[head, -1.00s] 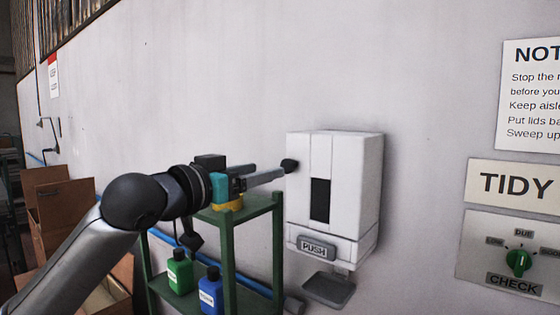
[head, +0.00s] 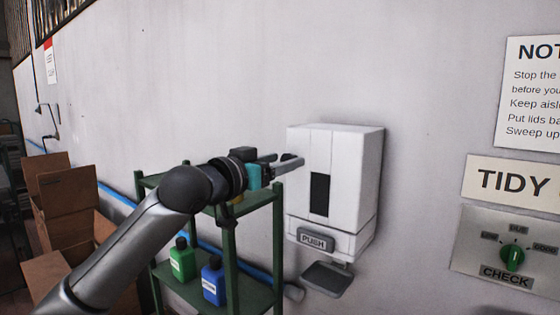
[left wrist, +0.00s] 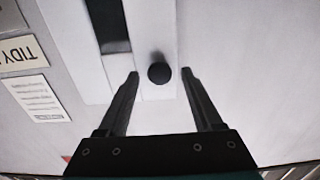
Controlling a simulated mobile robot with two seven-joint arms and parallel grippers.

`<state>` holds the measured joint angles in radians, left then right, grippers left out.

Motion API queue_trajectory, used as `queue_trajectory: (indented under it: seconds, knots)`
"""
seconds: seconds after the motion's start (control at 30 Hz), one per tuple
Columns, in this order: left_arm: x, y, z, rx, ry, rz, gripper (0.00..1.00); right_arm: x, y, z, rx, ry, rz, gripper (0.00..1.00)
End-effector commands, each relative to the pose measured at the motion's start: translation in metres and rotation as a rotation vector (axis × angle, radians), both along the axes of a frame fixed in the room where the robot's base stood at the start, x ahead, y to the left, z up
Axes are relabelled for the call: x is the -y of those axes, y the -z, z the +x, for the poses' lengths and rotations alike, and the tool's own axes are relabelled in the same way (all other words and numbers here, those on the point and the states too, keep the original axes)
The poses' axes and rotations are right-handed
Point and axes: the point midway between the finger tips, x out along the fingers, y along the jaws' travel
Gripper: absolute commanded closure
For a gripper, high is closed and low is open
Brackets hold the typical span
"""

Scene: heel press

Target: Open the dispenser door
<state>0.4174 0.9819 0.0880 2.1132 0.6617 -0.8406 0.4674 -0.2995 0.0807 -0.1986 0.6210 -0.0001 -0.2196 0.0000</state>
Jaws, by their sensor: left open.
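The white dispenser (head: 352,190) hangs on the wall, with a dark window slot (head: 320,195) in its front and a grey PUSH bar (head: 316,241) low down. Its front looks shut. My left gripper (head: 289,160) is open at the upper left of the front. In the left wrist view, a round black knob (left wrist: 159,73) on the white front (left wrist: 153,40) shows between the two open fingertips, with a gap on each side. The fingers do not touch it. In the head view the fingers largely hide the knob. My right gripper is not in view.
A green shelf stand (head: 231,262) left of the dispenser holds a green bottle (head: 182,260) and a blue bottle (head: 213,283). A grey drip tray (head: 327,279) sits under the dispenser. Cardboard boxes (head: 68,215) are at the left. Wall signs (head: 512,182) and a dial panel (head: 505,247) are at the right.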

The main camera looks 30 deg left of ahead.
Motion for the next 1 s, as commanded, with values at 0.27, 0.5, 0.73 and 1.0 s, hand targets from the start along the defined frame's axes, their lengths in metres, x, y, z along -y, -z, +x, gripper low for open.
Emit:
queue_trajectory:
  seconds: [0.27, 0.5, 0.73, 1.0]
  knots:
    - [0.0001, 0.0001, -0.0002, 0.000, 0.000, -0.001, 0.61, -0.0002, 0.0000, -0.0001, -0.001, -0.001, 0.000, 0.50]
    - [0.0001, 0.0001, -0.0003, -0.001, 0.000, -0.001, 0.88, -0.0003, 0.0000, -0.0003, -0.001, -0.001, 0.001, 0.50]
    - [0.0001, 0.0002, -0.0003, -0.001, 0.000, -0.001, 1.00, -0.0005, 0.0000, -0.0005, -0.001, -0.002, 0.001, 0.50]
    - [0.0001, 0.0002, -0.0003, -0.001, 0.000, -0.001, 1.00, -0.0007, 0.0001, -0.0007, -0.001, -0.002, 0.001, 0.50]
